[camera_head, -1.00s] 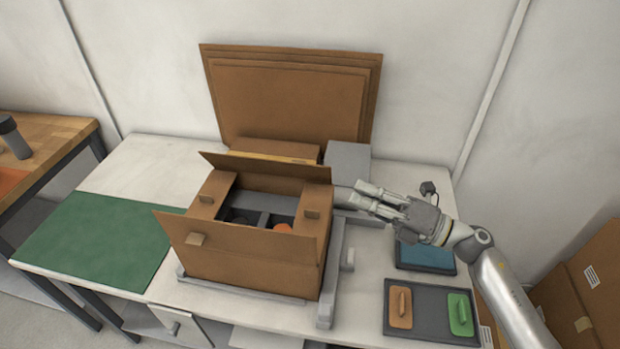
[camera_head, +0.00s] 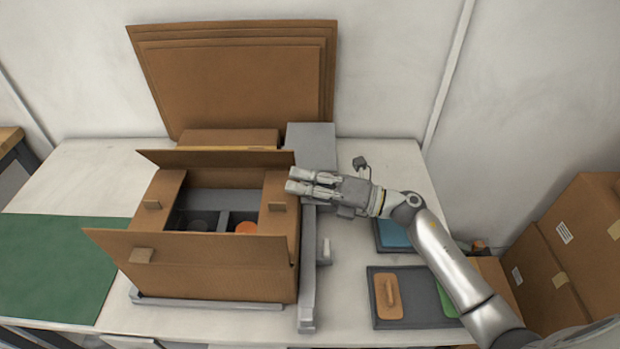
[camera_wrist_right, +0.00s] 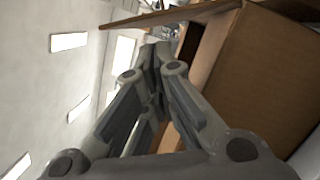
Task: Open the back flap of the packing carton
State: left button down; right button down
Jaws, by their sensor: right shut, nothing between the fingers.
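The packing carton (camera_head: 215,278) stands on the workbench, its top partly open. Its back flap (camera_head: 215,158) stands up, leaning outward along the far edge. The front flap (camera_head: 190,250) slants outward on the near side. Inside are grey dividers and an orange round thing (camera_head: 246,227). My right gripper (camera_head: 291,180) is shut and empty at the carton's right side, close to the right end of the back flap. In the right wrist view its fingers (camera_wrist_right: 155,50) meet beside the brown carton wall (camera_wrist_right: 262,75). Contact with the flap cannot be told. My left gripper is out of view.
Flat cardboard sheets (camera_head: 235,75) lean on the wall behind. A grey box (camera_head: 312,145) stands behind the carton. A grey frame (camera_head: 307,290) borders its right side. A dark tray (camera_head: 405,315) lies at front right. A green mat (camera_head: 60,270) leaves free room left.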

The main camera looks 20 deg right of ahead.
aim_at(279, 156)
jog(key=p+x, duration=0.1)
jog(key=x, duration=0.3)
jog(key=shift+w+a, duration=0.2)
jog(key=shift+w, duration=0.1)
jog(key=shift+w+a, duration=0.2)
jog(key=shift+a, duration=0.25)
